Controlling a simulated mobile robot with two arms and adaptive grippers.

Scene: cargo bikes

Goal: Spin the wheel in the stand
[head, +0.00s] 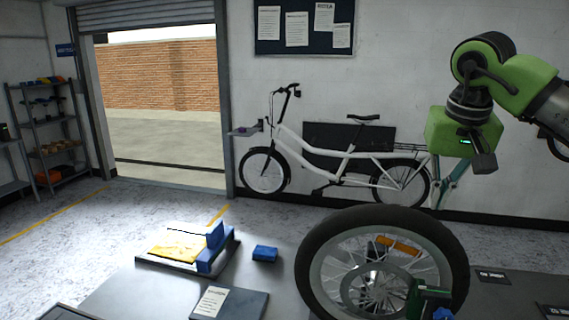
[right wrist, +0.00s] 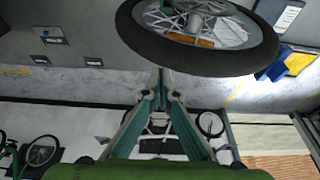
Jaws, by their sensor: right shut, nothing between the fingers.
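The wheel (head: 372,288), with a black tyre, silver rim, spokes and an orange reflector, stands upright at the front right of the workbench in the head view. It also fills the top of the right wrist view (right wrist: 200,40). A green stand part (head: 430,294) with a blue knob shows at its lower right; the rest of the stand is hidden or out of frame. My right gripper (head: 441,204) is above and behind the wheel's right side, pointing down. Its teal fingers meet at the tips, empty, in the right wrist view (right wrist: 160,78), apart from the tyre. My left gripper is not in view.
The workbench (head: 130,292) holds a tray with a yellow cloth (head: 178,245), a blue block (head: 265,253) and a paper on a dark board (head: 212,300). A white cargo bike (head: 335,150) stands at the wall. Shelves (head: 45,120) stand at left beside an open doorway.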

